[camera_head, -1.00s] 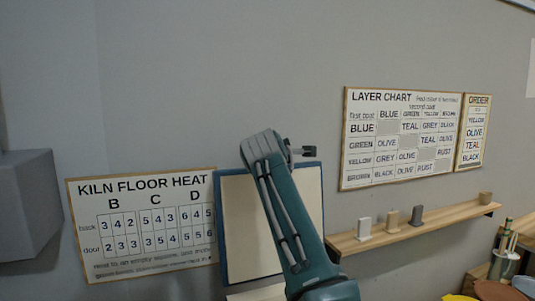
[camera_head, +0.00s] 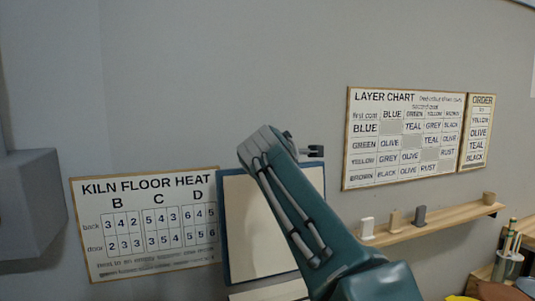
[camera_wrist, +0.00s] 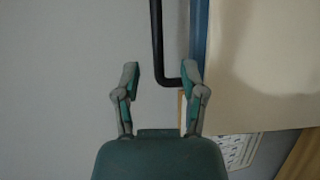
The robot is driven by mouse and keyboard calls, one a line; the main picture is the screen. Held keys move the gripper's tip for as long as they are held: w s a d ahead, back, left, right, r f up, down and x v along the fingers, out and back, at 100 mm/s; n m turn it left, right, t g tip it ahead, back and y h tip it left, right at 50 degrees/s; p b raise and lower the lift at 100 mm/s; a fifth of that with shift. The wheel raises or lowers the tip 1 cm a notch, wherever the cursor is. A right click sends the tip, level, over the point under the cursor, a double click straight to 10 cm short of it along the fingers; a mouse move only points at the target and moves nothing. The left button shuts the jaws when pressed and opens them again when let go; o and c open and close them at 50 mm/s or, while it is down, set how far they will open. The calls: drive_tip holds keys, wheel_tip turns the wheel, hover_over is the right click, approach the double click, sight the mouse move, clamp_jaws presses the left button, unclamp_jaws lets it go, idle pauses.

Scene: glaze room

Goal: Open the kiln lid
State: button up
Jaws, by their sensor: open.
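A blue-rimmed panel with a cream face, which looks like the kiln lid (camera_head: 255,225), stands raised against the wall in the head view, partly hidden by my arm. In the wrist view, its blue edge and cream face (camera_wrist: 265,70) fill the right side. A black bent bar, apparently its handle (camera_wrist: 157,45), runs down and turns right toward the blue edge. My gripper (camera_wrist: 160,76) is open, with the bar's bend between its fingers in the picture. I cannot tell whether they touch. In the head view my fingers are hidden behind the arm; a small dark piece shows beside it.
A kiln floor heat chart (camera_head: 150,225) hangs left of the panel. A layer chart (camera_head: 402,140) and an order list (camera_head: 477,132) hang at right. A wooden shelf (camera_head: 440,222) below holds small tiles and a cup. A grey box-shaped body (camera_head: 28,205) juts in at far left.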

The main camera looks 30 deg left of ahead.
drive_tip(key=v, duration=0.6)
drive_tip(key=shift+s, duration=0.25)
drive_tip(key=shift+f, duration=0.1)
